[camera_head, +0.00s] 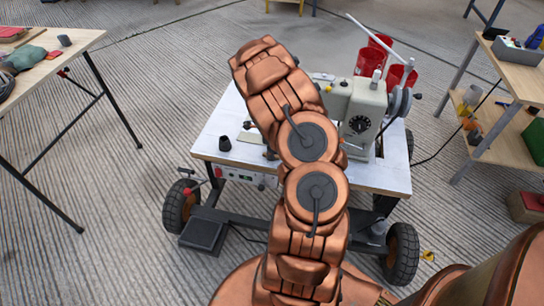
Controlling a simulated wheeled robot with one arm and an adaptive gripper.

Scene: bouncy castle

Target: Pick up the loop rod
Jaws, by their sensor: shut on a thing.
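My copper-coloured arm (318,190) rises from the bottom and reaches over a white-topped sewing table (385,178). Its far part (262,72) bends up and away to the left. My gripper cannot be made out; the arm hides the middle of the table and part of the sewing machine. I cannot pick out the loop rod for certain. A thin pale rod (372,34) slants above the sewing machine (362,112), with its lower right end near the machine's top. I cannot tell whether it is part of the machine.
A small black cup-like piece (225,144) stands on the table's left side. Red containers (368,62) stand behind the machine. The table has black wheels (402,254). A wooden table (40,65) with cloths is at left; a shelved one (510,78) is at right. Floor between is mostly clear.

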